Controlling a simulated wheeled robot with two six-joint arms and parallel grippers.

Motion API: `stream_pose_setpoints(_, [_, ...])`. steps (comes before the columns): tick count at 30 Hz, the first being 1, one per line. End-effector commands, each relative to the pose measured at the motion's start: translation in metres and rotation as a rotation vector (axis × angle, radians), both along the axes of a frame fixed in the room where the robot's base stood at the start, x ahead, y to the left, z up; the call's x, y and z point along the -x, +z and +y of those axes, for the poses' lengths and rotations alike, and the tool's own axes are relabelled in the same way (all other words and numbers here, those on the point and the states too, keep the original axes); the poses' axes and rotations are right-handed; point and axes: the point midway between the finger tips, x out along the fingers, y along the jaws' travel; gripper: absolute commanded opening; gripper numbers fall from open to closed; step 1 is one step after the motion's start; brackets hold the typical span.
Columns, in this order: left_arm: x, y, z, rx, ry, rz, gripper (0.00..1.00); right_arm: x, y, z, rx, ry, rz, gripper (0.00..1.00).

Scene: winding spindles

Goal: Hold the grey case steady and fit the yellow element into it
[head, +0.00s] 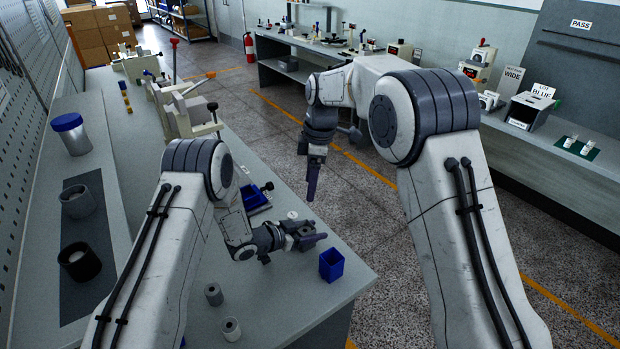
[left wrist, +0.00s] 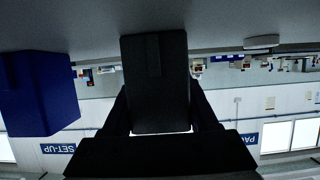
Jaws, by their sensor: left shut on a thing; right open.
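My left gripper (head: 312,240) is low over the bench near its right edge. It is shut on a dark grey block, the grey case as far as I can tell; in the left wrist view the block (left wrist: 155,85) sits between the two fingers. In the head view the fingers mostly hide it. My right gripper (head: 312,184) is open, hanging fingers-down beyond the bench's right edge, with nothing seen in it. A small yellow and blue upright piece (head: 125,96) stands far back on the bench; I cannot tell whether it is the yellow element.
A blue open box (head: 331,265) stands right of my left gripper. Two grey hollow cylinders (head: 213,294) (head: 231,329) stand at the front of the bench. A blue tray (head: 254,200) and a grey fixture (head: 185,110) are behind. Bare bench top lies between cylinders and box.

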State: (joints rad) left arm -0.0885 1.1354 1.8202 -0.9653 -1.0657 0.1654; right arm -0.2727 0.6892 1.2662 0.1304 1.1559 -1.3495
Motion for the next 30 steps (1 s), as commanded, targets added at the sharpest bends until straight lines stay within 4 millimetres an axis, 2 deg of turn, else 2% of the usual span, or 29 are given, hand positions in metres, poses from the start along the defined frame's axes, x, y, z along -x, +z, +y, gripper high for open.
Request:
stream_pose_setpoints(1, [0.000, 0.000, 0.000, 0.001, 0.000, -0.001, 0.06, 0.000, 0.000, 0.000, 0.000, 0.000, 0.000, 0.76])
stream_pose_setpoints(2, [0.000, 0.000, 0.000, 0.001, 0.000, -0.001, 0.71, 0.000, 0.000, 0.000, 0.000, 0.000, 0.000, 0.76])
stream_pose_setpoints(3, [0.000, 0.000, 0.000, 0.001, 0.000, -0.001, 0.86, 0.000, 0.000, 0.000, 0.000, 0.000, 0.000, 0.76])
stream_pose_setpoints(4, [0.000, 0.000, 0.000, 0.001, 0.000, -0.001, 0.95, 0.000, 0.000, 0.000, 0.000, 0.000, 0.000, 0.76])
stream_pose_setpoints(13, [0.000, 0.000, 0.001, 0.000, 0.000, 0.000, 0.95, 0.000, 0.000, 0.000, 0.000, 0.000, 0.000, 0.76])
stream_pose_setpoints(17, [0.004, 0.004, 0.008, 0.000, 0.002, -0.001, 0.95, 0.000, 0.000, 0.000, 0.000, 0.000, 0.000, 0.76])
stream_pose_setpoints(30, [0.048, 0.037, 0.075, 0.000, 0.005, -0.001, 0.95, 0.000, 0.000, 0.000, 0.000, 0.000, 0.000, 0.76])
